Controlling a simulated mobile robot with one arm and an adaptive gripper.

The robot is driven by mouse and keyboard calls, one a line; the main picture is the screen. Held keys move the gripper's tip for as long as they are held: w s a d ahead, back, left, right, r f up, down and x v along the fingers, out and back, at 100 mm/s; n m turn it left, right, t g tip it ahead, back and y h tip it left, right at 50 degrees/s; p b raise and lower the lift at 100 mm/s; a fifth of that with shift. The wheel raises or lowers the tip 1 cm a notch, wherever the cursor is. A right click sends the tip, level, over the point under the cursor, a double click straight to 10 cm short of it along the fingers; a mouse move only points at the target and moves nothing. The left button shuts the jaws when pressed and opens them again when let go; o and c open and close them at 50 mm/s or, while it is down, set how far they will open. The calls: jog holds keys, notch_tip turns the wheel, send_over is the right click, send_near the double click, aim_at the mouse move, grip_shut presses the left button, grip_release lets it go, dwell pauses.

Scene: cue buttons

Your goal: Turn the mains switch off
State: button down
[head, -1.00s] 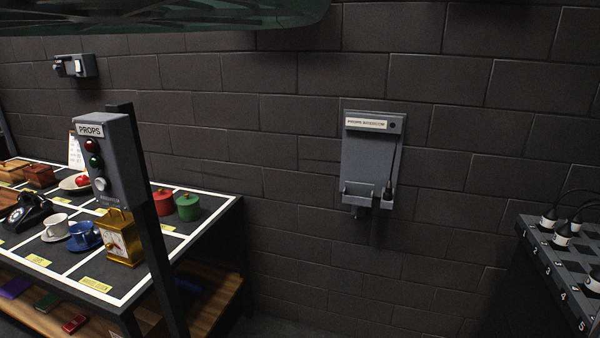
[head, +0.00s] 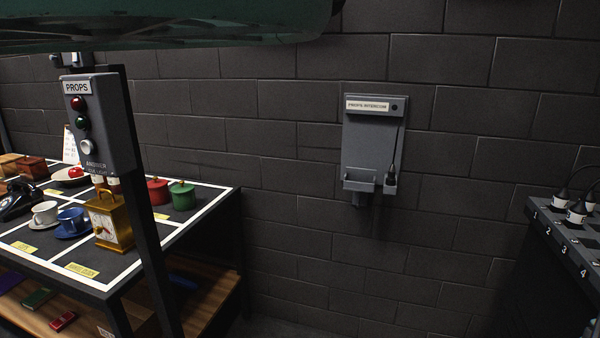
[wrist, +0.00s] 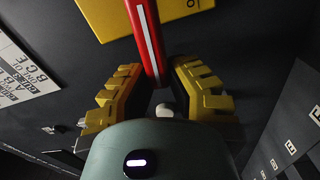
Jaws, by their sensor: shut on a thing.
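In the wrist view, a red lever (wrist: 147,40) with a white stripe along it runs in from the top edge, in front of a yellow plate (wrist: 103,15). It looks like the mains switch handle, but no label on it is readable. My gripper (wrist: 160,82) has its yellow ribbed fingers on either side of the lever's near end and is shut on it. A small pale round end shows between the fingers. Whether the lever is up or down cannot be told. Neither the lever nor my gripper shows in the head view.
A props table (head: 205,230) stands left, with a grey PROPS box (head: 97,125) on a post before it. A PROPS INTERCOM unit (head: 372,140) hangs on the dark block wall. A numbered plug panel (head: 560,240) is at right. A white lettered board (wrist: 22,75) shows in the wrist view.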

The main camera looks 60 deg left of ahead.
jog(key=shift+f+n+b, duration=0.4)
jog(key=shift+f+n, duration=0.2)
jog(key=shift+n, duration=0.3)
jog(key=shift+f, duration=0.1)
jog(key=c, duration=0.9)
grip_release()
jog(key=shift+s+a, duration=0.3)
jog(key=v, duration=1.1)
